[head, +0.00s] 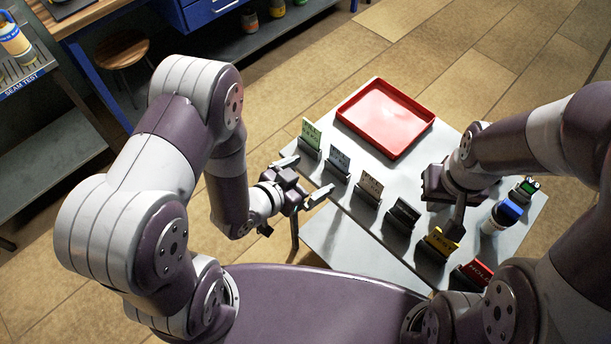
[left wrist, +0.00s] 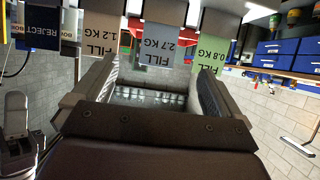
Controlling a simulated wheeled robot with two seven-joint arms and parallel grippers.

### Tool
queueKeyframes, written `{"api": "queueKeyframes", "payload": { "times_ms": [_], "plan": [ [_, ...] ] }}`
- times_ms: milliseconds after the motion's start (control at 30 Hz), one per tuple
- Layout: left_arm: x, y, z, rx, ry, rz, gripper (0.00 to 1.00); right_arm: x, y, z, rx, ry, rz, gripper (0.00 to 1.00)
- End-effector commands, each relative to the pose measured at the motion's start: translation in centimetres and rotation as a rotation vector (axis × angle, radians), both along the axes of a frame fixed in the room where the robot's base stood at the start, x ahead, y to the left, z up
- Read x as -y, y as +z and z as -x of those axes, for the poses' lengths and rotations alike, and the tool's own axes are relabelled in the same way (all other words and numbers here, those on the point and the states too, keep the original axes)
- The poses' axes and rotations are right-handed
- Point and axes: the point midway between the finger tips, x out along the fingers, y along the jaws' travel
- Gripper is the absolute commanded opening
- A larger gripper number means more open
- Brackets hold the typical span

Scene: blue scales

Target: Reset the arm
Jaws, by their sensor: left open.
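My left gripper (head: 304,181) is open and empty at the left edge of the grey table, its fingers pointing toward the row of card stands. In the left wrist view its two fingers are spread with nothing between them. Beyond them hang, upside down in the picture, the cards FILL 0.8 KG (left wrist: 210,62), FILL 2.7 KG (left wrist: 156,55) and FILL 1.2 KG (left wrist: 103,35). My right gripper (head: 455,222) is over the right part of the table, pointing down near the yellow card stand (head: 438,244). Its jaws are largely hidden, so their opening cannot be told.
A red tray (head: 421,114) lies empty at the table's back. A dark REJECT card (head: 404,214) and a red HOLD card (head: 478,271) stand in the row. A blue-capped bottle (head: 502,216) stands at the right. A wooden stool (head: 120,50) and blue workbench are at upper left.

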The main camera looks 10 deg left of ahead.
Motion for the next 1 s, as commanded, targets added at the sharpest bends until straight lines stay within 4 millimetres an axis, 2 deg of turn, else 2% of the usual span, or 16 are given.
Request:
{"api": "queueKeyframes", "payload": {
  "times_ms": [167,667,767,867,900,967,1000],
  "plan": [
    [-0.4,0.4,0.7,0.001,-0.001,0.0,0.99,0.0,0.0,0.0,0.0,0.0,0.0,0.0],
    [-0.4,0.4,0.7,0.001,-0.001,0.001,0.99,0.0,0.0,0.0,0.0,0.0,0.0,0.0],
    [-0.7,-0.7,1.2,-0.055,0.0,-0.026,0.99,0.0,0.0,0.0,0.0,0.0,0.0,0.0],
    [-2.7,-4.4,3.6,-0.277,0.037,-0.152,0.99,0.0,0.0,0.0,0.0,0.0,0.0,0.0],
    [-4.2,-5.2,4.3,-0.386,0.073,-0.221,0.99,0.0,0.0,0.0,0.0,0.0,0.0,0.0],
    [-6.7,-5.2,5.2,-0.553,0.15,-0.322,0.99,0.0,0.0,0.0,0.0,0.0,0.0,0.0],
    [-8.3,-4.3,5.8,-0.664,0.213,-0.376,0.99,0.0,0.0,0.0,0.0,0.0,0.0,0.0]
  ]
}}
